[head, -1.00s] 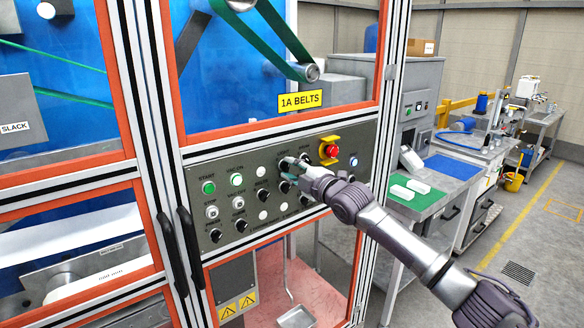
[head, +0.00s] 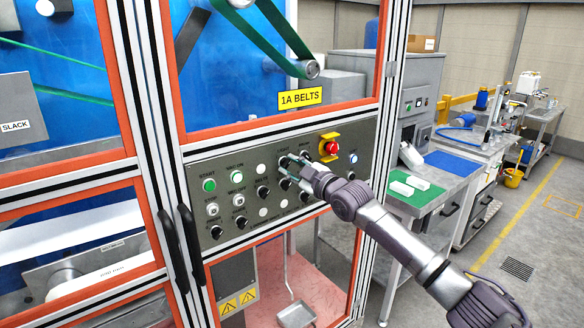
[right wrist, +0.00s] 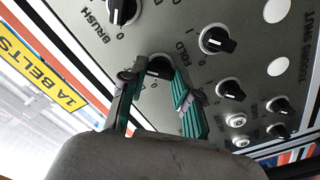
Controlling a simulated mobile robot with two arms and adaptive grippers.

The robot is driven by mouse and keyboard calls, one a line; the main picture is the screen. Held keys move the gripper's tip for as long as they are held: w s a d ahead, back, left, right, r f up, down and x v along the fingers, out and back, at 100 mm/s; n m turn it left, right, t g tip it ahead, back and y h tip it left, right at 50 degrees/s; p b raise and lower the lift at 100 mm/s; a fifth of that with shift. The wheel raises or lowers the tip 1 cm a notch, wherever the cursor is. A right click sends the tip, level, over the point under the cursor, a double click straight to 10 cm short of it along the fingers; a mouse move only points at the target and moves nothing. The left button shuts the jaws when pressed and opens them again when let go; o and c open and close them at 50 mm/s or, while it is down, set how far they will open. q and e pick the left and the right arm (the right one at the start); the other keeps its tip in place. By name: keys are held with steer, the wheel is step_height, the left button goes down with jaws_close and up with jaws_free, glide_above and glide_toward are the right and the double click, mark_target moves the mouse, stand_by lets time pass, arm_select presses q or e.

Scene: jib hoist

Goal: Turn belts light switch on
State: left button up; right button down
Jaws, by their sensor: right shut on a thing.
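The grey control panel (head: 300,215) sits below the yellow "1A BELTS" sign (head: 300,96). My right gripper (head: 286,169) reaches in from the right, its fingers at a black rotary switch (right wrist: 160,68) in the panel's top row. In the right wrist view, the green-padded fingers of the right gripper (right wrist: 150,78) are shut around this knob, which is partly hidden by them. Its label is too blurred and covered to read surely. The brush knob (right wrist: 124,10) is beside it, outside the fingers. My left gripper is not in view.
The red emergency stop (head: 331,148) on its yellow plate is just right of the gripper. A green start button (head: 209,185) and several other knobs are close around. Black door handles (head: 187,240) stick out at the left. A workbench (head: 440,200) stands behind my right arm.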

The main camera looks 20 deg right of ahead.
stand_by(0.3)
steer(key=c, duration=0.8)
jaws_free()
steer(key=shift+c, duration=0.2)
steer(key=shift+s, duration=0.1)
steer(key=v, duration=1.2)
